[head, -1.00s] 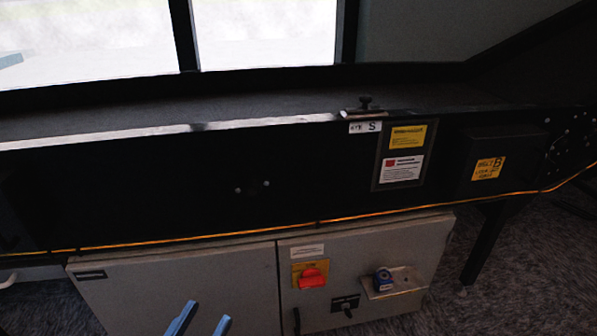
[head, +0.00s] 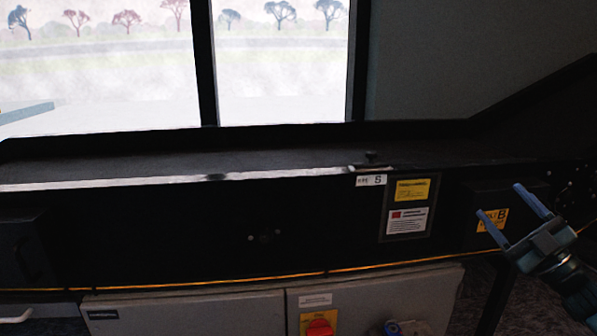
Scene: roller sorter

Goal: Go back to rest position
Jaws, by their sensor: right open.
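My right gripper (head: 505,220) is at the right of the head view, in front of the conveyor's black side panel and the yellow "B" label. Its two blue fingers are spread apart with nothing between them. My left gripper is not in the view.
The black conveyor (head: 150,240) runs across the whole view, its dark belt (head: 270,160) empty where I see it. Below stands a grey cabinet (head: 210,310) with a red switch (head: 320,327) and a blue item (head: 392,328) at the lower edge. A window (head: 100,70) is behind.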

